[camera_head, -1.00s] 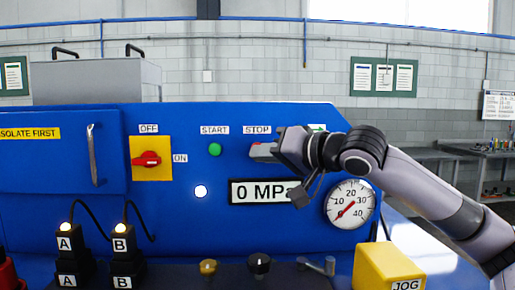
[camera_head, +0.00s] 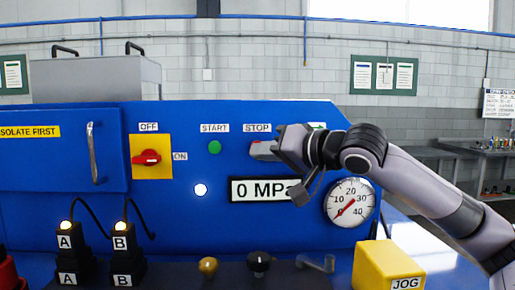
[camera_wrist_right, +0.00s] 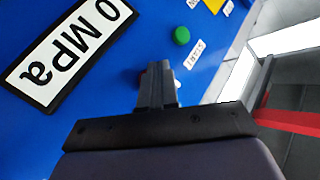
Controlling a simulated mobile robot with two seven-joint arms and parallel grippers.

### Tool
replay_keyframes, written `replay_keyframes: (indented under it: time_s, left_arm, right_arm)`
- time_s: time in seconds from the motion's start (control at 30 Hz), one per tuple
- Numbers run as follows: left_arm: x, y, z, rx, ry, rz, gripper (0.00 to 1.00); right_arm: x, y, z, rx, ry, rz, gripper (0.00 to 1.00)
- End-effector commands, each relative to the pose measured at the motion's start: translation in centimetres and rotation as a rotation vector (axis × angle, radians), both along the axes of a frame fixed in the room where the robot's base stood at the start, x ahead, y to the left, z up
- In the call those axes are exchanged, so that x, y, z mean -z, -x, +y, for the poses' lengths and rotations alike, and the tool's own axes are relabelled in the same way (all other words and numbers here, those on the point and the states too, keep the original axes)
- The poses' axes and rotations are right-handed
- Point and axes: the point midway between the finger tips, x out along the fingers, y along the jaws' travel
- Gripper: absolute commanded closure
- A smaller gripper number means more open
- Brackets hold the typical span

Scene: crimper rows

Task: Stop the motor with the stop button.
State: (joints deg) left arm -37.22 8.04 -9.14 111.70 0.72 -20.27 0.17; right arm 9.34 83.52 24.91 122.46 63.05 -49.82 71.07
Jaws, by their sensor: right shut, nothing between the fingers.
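The red stop button (camera_head: 254,148) is on the blue panel under the STOP label (camera_head: 257,127). It is mostly hidden behind my right gripper (camera_head: 262,150). That gripper is shut and empty, with its fingertips at the button. In the right wrist view the shut fingers (camera_wrist_right: 158,82) point at the panel, and a small bit of red shows beside them. I cannot tell whether the button is pressed in. The green start button (camera_head: 214,147) is left of the stop button. My left gripper is not in view.
The panel also carries a red switch on a yellow plate (camera_head: 151,157), a 0 MPa display (camera_head: 246,190) and a pressure gauge (camera_head: 350,203). Two knobs (camera_head: 259,264) and a yellow JOG box (camera_head: 388,267) stand below. A door handle (camera_head: 95,153) sticks out at left.

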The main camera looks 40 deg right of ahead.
Motion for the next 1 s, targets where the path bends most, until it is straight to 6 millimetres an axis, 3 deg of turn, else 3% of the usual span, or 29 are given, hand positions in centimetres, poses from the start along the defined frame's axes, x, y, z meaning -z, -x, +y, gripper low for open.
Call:
replay_keyframes:
  time_s: [0.73,1.0]
  left_arm:
    - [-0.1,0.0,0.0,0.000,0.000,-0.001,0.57]
    - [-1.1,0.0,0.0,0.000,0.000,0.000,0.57]
  right_arm:
    - [0.0,0.0,0.0,0.000,0.000,0.000,1.00]
    - [-0.2,-0.6,-0.5,0.000,-0.002,0.001,1.00]
